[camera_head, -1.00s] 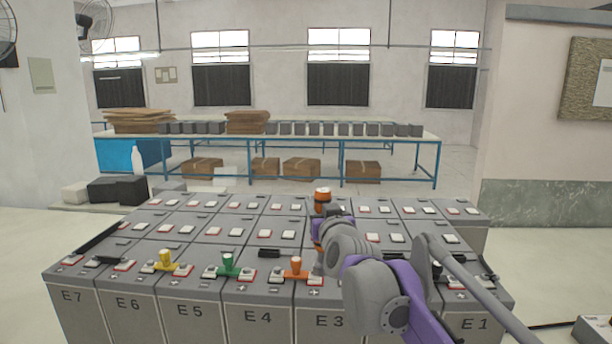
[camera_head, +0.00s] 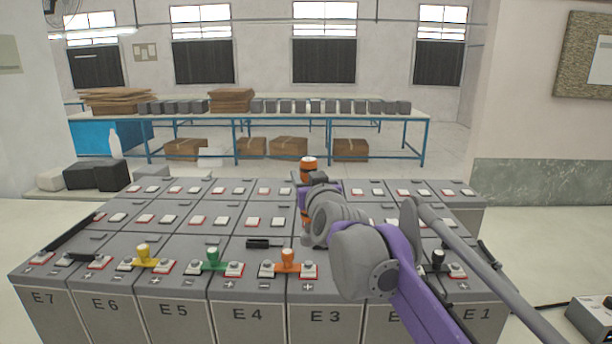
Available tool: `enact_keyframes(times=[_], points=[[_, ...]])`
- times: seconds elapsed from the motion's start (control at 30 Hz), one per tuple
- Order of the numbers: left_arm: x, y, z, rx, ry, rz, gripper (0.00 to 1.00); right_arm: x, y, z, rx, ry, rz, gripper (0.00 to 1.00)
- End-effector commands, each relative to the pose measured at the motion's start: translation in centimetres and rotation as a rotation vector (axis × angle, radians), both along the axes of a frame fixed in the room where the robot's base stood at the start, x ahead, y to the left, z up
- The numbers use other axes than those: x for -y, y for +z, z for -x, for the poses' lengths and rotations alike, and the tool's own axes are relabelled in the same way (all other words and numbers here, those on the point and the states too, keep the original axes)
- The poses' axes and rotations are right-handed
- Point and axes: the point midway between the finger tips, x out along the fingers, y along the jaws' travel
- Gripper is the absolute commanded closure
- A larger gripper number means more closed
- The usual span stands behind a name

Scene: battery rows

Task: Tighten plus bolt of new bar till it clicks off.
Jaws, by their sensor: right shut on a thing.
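My right gripper (camera_head: 306,196) is shut on an upright orange-and-black tool (camera_head: 308,164), held over the battery rows behind cell E3. The tool's orange lower part shows below the jaws; whether its tip touches a bolt is hidden by the gripper and wrist. My left gripper is out of view.
Grey batteries (camera_head: 248,314) with red- and white-edged terminals fill the foreground. A small black object (camera_head: 264,243) lies on E4, and a long black piece (camera_head: 74,231) lies at the left edge. A blue-framed table (camera_head: 330,117) stands behind, across open floor.

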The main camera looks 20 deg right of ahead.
Motion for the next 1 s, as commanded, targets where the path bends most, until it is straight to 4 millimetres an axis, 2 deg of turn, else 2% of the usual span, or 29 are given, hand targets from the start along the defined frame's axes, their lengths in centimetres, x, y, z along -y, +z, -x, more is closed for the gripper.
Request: enact_keyframes(times=[0.5, 1.0], points=[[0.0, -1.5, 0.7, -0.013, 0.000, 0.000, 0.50, 0.0, -4.0, 0.0, 0.000, 0.000, 0.001, 1.00], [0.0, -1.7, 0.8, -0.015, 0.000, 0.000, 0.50, 0.0, -4.9, 0.0, 0.001, 0.000, 0.000, 1.00]])
